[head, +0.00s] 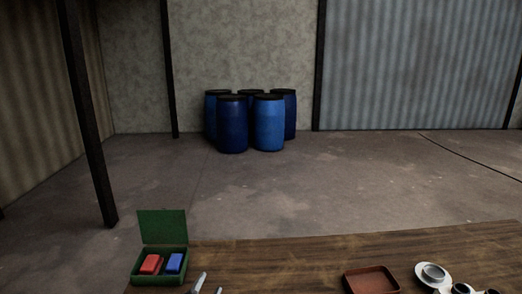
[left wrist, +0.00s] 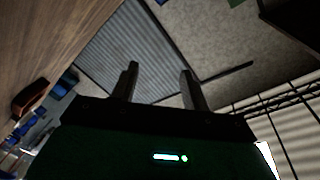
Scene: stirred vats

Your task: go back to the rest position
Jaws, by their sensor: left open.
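My left gripper (head: 208,286) shows at the bottom edge of the head view, just right of the green box, with only its two pale fingertips visible. In the left wrist view its two dark fingers (left wrist: 159,82) stand wide apart with nothing between them. My right gripper is in neither view.
A green box (head: 158,281) with a raised lid holds a red block (head: 151,264) and a blue block (head: 174,263) on the wooden table (head: 290,256). Blue barrels (head: 269,125) stand far behind.

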